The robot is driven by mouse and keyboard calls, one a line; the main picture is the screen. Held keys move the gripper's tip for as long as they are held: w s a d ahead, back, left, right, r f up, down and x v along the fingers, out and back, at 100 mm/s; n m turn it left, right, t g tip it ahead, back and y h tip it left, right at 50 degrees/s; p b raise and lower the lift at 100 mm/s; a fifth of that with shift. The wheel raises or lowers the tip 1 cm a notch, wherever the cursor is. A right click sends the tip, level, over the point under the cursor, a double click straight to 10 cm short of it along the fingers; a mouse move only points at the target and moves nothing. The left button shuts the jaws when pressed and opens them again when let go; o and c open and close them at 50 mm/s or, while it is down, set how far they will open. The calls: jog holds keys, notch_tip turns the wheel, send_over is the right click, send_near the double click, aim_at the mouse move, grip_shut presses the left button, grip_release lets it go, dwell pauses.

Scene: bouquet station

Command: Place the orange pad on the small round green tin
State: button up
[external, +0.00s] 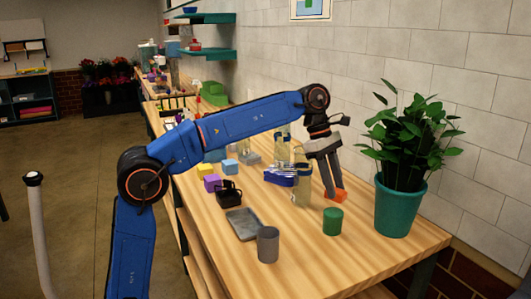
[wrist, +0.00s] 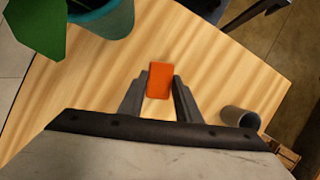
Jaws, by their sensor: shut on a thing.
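The orange pad (external: 337,195) is a small block held between my gripper's fingertips, above the wooden table. It also shows in the wrist view (wrist: 160,79), with a finger on each side. My gripper (external: 331,188) points down and is shut on the pad. The small round green tin (external: 333,221) stands upright on the table in the external view, just below the pad in the picture. The tin does not show in the wrist view, and the gap between pad and tin is hard to judge.
A grey cup (external: 268,244) and a grey tray (external: 243,224) are left of the tin. A potted plant (external: 397,208) stands close on the right. A black basket (external: 229,194), glass jars and coloured blocks stand further back. The table's front right is clear.

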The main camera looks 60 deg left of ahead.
jog(key=shift+f, duration=2.1)
jog(key=shift+f, duration=0.15)
jog(key=o, duration=1)
jog(key=v, duration=1.2)
